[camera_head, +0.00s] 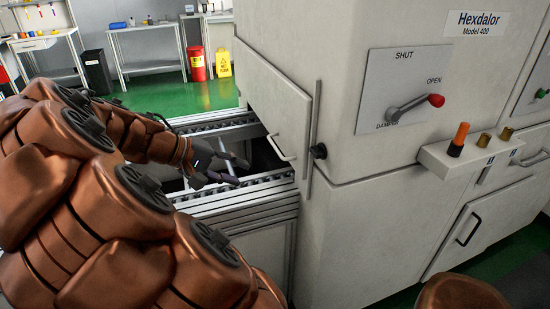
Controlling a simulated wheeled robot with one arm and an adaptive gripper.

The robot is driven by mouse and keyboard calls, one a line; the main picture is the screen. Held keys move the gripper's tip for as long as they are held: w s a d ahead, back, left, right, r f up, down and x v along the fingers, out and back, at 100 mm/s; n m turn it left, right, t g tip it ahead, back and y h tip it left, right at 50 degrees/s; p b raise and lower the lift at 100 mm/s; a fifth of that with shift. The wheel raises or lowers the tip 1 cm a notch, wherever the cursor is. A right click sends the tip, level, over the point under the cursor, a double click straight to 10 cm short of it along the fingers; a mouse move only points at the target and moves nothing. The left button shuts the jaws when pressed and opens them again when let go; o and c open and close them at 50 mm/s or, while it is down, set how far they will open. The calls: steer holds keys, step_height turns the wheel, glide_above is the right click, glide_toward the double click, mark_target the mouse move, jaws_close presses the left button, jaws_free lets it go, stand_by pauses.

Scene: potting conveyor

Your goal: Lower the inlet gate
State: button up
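The inlet gate (272,100) is a pale flat panel on the left side of the big machine, with a bar handle (281,149) near its lower edge. A dark gap shows under the gate, above the conveyor. My gripper (243,173) is over the conveyor, left of the handle and a little below it. Its two fingers are apart, with nothing seen between them. It appears clear of the handle, though the depth between them is hard to judge.
The roller conveyor (236,192) runs to the machine (370,210). The machine's front has a red-tipped damper lever (415,106) and a ledge (470,160) with an orange-handled tool (459,139). Benches stand behind.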

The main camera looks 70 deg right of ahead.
mark_target(275, 146)
steer(key=w+d+f+m+g+h+b, duration=0.1)
steer(key=d+g+h+b, duration=0.1)
steer(key=d, duration=0.4)
steer(key=w+d+f+g+h+b, duration=0.1)
steer(key=w+d+g+b, duration=0.1)
steer(key=d, duration=0.5)
steer(key=shift+a+x, duration=0.2)
steer(key=shift+x, duration=3.8)
steer(key=shift+s+f, duration=0.1)
steer(key=shift+s, duration=0.05)
jaws_close()
